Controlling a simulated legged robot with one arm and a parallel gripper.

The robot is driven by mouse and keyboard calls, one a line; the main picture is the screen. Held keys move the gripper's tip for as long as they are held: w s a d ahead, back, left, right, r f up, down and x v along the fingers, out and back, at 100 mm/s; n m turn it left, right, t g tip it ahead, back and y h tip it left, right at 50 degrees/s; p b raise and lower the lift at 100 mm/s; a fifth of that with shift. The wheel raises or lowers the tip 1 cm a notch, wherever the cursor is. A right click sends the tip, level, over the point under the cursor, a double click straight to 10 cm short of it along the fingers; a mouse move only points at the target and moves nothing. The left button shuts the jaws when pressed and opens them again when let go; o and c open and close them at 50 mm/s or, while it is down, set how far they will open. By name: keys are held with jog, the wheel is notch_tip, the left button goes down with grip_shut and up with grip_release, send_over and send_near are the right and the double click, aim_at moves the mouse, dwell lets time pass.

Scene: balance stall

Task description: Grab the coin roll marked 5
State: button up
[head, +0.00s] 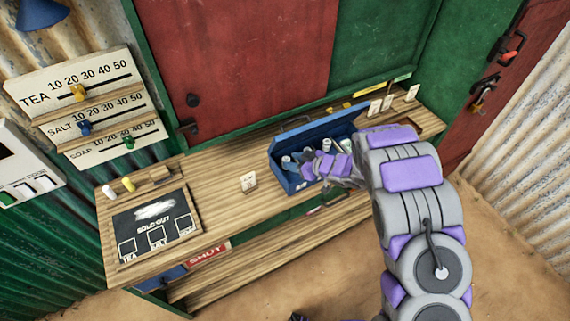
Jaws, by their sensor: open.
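An open blue box (281,179) stands on the wooden counter, its lid tipped back. Several pale cylinders, which look like coin rolls (287,162), are inside it. Their markings are too small to read, so I cannot tell which is marked 5. My gripper (314,170) is open, at the box's front and over its inside. My purple and grey arm reaches in from the right and hides the right part of the box. I cannot tell whether the fingers touch a roll.
More cards (374,107) and a brown tray (404,125) are at the right. Red and green panels rise behind.

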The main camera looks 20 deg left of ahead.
aim_at(288, 159)
jog(key=x, duration=0.3)
jog(key=shift+w, duration=0.1)
jog(key=shift+d, duration=0.1)
jog(key=shift+c, duration=0.3)
grip_shut()
